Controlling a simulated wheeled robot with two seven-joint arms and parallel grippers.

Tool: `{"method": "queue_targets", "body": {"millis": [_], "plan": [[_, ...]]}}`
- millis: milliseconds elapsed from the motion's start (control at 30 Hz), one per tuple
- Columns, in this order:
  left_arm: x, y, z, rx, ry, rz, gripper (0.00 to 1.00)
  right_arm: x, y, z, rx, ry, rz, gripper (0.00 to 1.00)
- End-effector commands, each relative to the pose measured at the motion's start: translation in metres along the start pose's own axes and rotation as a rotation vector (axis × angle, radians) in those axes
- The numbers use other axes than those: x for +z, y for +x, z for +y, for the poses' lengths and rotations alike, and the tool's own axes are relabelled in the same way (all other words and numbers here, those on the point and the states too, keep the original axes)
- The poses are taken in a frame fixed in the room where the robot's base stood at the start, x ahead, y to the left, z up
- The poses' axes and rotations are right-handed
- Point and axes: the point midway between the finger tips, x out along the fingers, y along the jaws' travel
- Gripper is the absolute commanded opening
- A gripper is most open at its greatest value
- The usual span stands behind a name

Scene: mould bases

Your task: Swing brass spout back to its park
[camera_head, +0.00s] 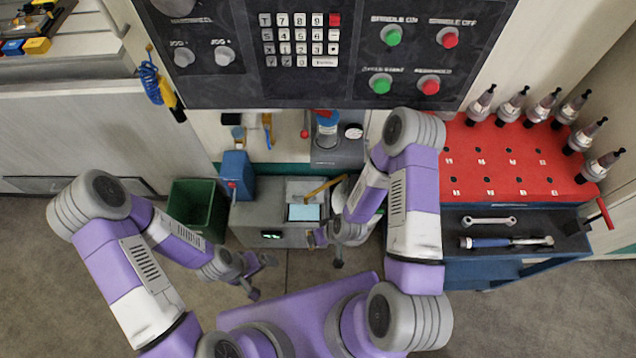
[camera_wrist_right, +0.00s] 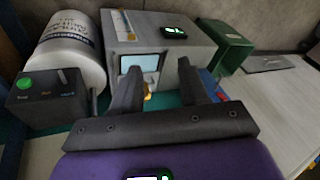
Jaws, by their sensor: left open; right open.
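The brass spout (camera_head: 322,188) is a thin yellow bar in the head view, slanting up to the right above the light blue pane (camera_head: 303,212) of a grey machine (camera_head: 262,225). My right gripper (camera_head: 327,251) is open, in front of the machine and below the spout in the picture. In the right wrist view its open fingers (camera_wrist_right: 158,75) point at the machine (camera_wrist_right: 195,45), with a small brass-coloured piece (camera_wrist_right: 147,97) between them, partly hidden; I cannot tell whether they touch it. My left gripper (camera_head: 262,277) is open and empty, low in front of the machine.
A green bin (camera_head: 197,207) and a blue box (camera_head: 236,175) stand left of the machine. A white drum (camera_wrist_right: 68,50) and a dark button box (camera_wrist_right: 45,100) stand beside it. A red-topped tool cart (camera_head: 510,160) is at right. A control panel (camera_head: 320,85) hangs above.

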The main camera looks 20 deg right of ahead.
Motion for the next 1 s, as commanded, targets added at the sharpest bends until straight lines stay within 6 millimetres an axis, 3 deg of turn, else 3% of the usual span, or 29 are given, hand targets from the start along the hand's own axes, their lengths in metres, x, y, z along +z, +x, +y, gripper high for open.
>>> {"method": "queue_targets", "body": {"millis": [33, 200, 400, 533, 700, 867, 1000], "plan": [[0.001, 0.007, -0.003, 0.000, 0.000, -0.002, 1.00, -0.011, 0.022, 0.010, 0.022, -0.107, 0.068, 0.44], [0.000, 0.020, -0.008, 0.000, -0.001, -0.003, 1.00, -0.060, 0.075, 0.042, 0.190, -0.547, 0.321, 0.44], [-0.001, 0.035, -0.013, 0.000, -0.001, -0.002, 1.00, -0.099, 0.112, 0.074, 0.545, -1.029, 0.524, 0.44], [-0.001, 0.042, -0.016, 0.000, -0.001, -0.002, 1.00, -0.110, 0.122, 0.089, 0.813, -1.266, 0.570, 0.44], [-0.001, 0.048, -0.018, 0.000, 0.000, -0.002, 1.00, -0.113, 0.123, 0.100, 1.082, -1.444, 0.556, 0.44], [-0.002, 0.051, -0.019, 0.000, 0.000, -0.002, 1.00, -0.115, 0.122, 0.104, 1.192, -1.504, 0.535, 0.44], [-0.002, 0.058, -0.022, 0.000, 0.000, -0.002, 1.00, -0.128, 0.127, 0.109, 1.209, -1.510, 0.533, 0.44]]}}
